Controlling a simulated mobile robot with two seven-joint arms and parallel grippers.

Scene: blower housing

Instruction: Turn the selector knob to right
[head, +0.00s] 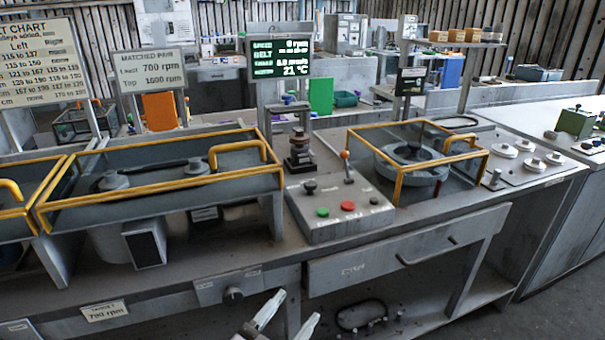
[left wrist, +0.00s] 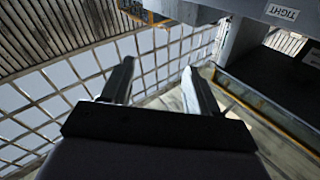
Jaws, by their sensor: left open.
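A grey control box (head: 335,215) stands on the bench with a dark knob (head: 310,187) at its upper left, a smaller dark knob (head: 374,200) at its right, a green button (head: 323,212) and a red button (head: 348,206). Another dark round knob (head: 233,293) sits on a panel on the bench's front face. I cannot read which of these is labelled the selector. My left gripper (head: 298,306) is open and empty, low in front of the bench, right of the front-panel knob and apart from it. Its two spread fingers also show in the left wrist view (left wrist: 158,68).
A yellow-framed guard (head: 160,185) covers machinery at left, another (head: 397,185) at right of the box. An orange-tipped lever (head: 347,165) stands behind the box. A drawer (head: 405,250) is right of my gripper. A "TIGHT" label (left wrist: 283,12) shows in the wrist view.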

